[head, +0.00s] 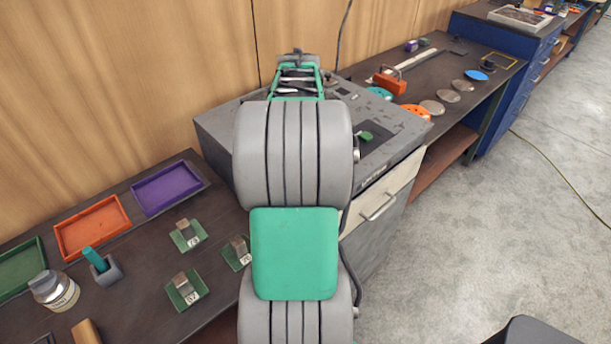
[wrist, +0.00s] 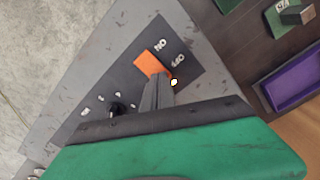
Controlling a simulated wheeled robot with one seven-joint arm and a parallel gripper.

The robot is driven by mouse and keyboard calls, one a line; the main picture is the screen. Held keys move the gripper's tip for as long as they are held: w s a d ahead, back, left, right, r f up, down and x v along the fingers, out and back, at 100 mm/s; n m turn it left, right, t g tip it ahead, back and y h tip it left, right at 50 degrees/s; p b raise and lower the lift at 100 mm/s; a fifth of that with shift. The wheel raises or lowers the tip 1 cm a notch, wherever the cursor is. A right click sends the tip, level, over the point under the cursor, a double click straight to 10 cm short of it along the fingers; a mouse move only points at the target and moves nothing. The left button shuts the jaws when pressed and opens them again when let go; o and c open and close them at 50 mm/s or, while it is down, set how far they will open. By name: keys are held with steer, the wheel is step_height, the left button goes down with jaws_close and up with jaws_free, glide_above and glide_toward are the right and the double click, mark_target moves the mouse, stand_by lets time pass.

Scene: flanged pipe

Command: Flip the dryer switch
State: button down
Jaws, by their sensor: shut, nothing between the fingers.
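The dryer is the grey, scuffed box (head: 225,128) at the middle of the bench in the head view, partly hidden behind my arm. In the wrist view its dark panel (wrist: 190,62) carries an orange switch (wrist: 149,64) with ON and OFF marks beside it. My gripper (wrist: 158,82) is shut and empty. Its grey fingertips are at the lower edge of the switch and overlap it in the picture; I cannot tell whether they touch. A small bright white spot (wrist: 173,82) shows beside the fingertips. The head view does not show the switch.
A dark knob (wrist: 117,108) with marks sits farther along the panel. On the bench, left of the dryer, are orange (head: 92,228) and purple (head: 167,188) trays, a jar (head: 54,291) and green-based blocks (head: 188,235). Discs (head: 432,107) lie to the right. The floor at right is mostly clear.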

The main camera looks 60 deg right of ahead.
steer(key=shift+f, duration=0.25)
steer(key=shift+r+p, duration=2.55)
steer(key=shift+r, duration=1)
